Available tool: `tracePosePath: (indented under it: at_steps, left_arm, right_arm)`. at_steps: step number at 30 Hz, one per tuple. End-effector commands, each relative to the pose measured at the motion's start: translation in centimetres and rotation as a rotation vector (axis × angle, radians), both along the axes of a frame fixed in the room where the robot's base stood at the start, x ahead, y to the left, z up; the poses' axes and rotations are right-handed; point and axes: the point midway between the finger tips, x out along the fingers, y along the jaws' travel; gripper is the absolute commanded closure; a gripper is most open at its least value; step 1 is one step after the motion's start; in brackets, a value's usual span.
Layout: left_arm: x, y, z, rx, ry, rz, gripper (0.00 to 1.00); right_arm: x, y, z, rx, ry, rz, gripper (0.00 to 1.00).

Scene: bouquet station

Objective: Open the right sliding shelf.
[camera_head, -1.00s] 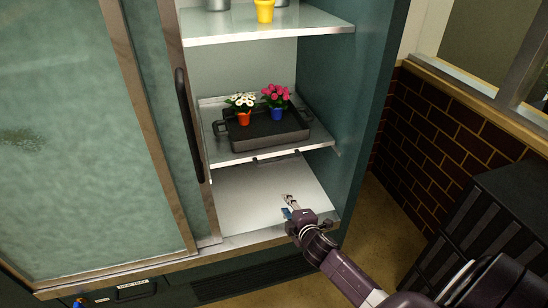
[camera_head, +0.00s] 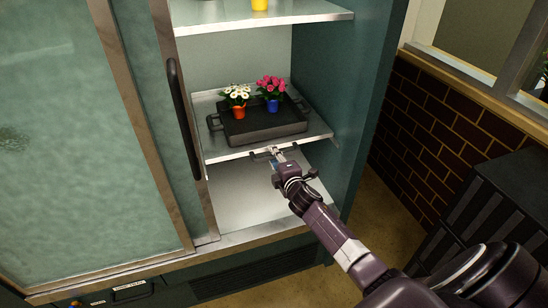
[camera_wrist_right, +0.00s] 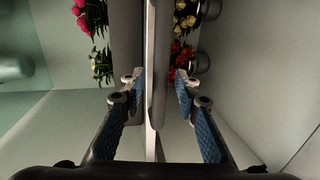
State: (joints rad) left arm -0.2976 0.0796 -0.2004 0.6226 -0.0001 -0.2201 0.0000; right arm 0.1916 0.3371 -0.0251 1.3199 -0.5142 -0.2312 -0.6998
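The sliding shelf (camera_head: 222,155) is a pale board at mid height in the right, open part of the cabinet. A dark bar handle (camera_head: 260,155) is on its front edge. My right gripper (camera_head: 277,153) is at this handle, its fingers pointing into the cabinet. In the right wrist view the gripper (camera_wrist_right: 158,85) is open, with one blue-padded finger on each side of the shelf edge (camera_wrist_right: 150,100) and the grey handle bar (camera_wrist_right: 160,60). Gaps show between the fingers and the bar. My left gripper is not in view.
A dark tray (camera_head: 265,128) on the shelf holds a red pot (camera_head: 238,112) with white flowers and a blue pot (camera_head: 272,105) with pink flowers. A glass door (camera_head: 75,150) with a long handle (camera_head: 183,120) stands left. The compartment floor (camera_head: 240,205) is bare.

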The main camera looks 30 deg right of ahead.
Motion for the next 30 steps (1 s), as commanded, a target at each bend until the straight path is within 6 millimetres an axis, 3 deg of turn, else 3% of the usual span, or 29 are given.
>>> tracePosePath:
  at_steps: [9,17,30]
  left_arm:
    - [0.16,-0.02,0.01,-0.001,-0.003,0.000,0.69]
    - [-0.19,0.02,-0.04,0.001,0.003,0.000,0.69]
    - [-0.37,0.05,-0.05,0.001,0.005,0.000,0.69]
  right_arm:
    - [0.21,-0.01,-0.03,0.000,0.000,0.001,0.70]
    - [0.19,-0.01,-0.04,0.001,0.000,0.000,0.99]
    - [0.17,-0.03,-0.08,0.000,0.001,0.000,1.00]
